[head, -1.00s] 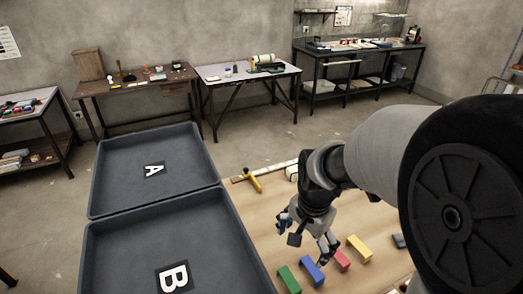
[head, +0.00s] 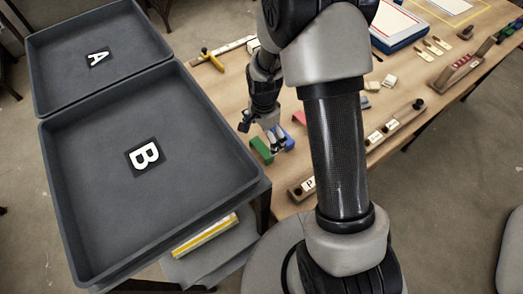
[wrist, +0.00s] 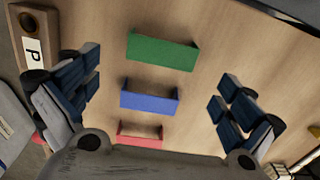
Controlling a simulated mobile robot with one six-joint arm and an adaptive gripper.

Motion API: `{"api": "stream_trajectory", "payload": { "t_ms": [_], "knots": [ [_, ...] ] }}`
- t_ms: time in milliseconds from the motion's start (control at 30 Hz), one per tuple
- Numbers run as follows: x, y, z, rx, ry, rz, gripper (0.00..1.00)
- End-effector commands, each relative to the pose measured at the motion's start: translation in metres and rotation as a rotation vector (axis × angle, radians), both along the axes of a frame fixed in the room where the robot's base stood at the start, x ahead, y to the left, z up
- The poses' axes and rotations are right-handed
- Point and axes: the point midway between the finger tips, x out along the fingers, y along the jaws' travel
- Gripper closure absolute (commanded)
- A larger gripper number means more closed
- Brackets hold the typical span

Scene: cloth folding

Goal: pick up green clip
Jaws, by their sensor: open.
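The green clip (head: 261,150) lies on the wooden table beside tray B in the head view. In the wrist view the green clip (wrist: 162,52) lies farthest forward, beyond the fingertips. A blue clip (wrist: 150,101) lies between the two fingers in that picture, with a red clip (wrist: 139,133) nearer the palm, partly cut off by my gripper's body. My gripper (head: 277,143) is open and empty, above the clips, with its fingers spread wide to either side of the row. Its fingers also show in the wrist view (wrist: 160,103). I cannot tell its exact height.
Trays A (head: 62,64) and B (head: 95,205) stand left of the table. A wooden rack with labels (head: 392,128) runs along the table's right edge. A yellow-handled tool (head: 212,60) lies behind the gripper. A blue-edged tray (head: 400,28) lies at the back right.

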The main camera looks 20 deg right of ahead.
Motion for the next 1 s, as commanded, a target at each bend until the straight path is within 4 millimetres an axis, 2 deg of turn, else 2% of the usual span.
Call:
{"api": "stream_trajectory", "payload": {
  "t_ms": [67,333,633,867,1000],
  "knots": [
    [0.0,0.0,-0.012,0.0,0.002,0.0,0.0],
    [0.0,0.001,-0.026,0.0,0.001,0.001,0.0],
    [0.001,0.003,-0.069,0.0,0.0,0.001,0.0],
    [0.001,0.003,-0.069,-0.001,-0.001,0.001,0.0],
    [0.001,0.003,-0.069,0.0,-0.001,0.001,0.09]
  ]
}}
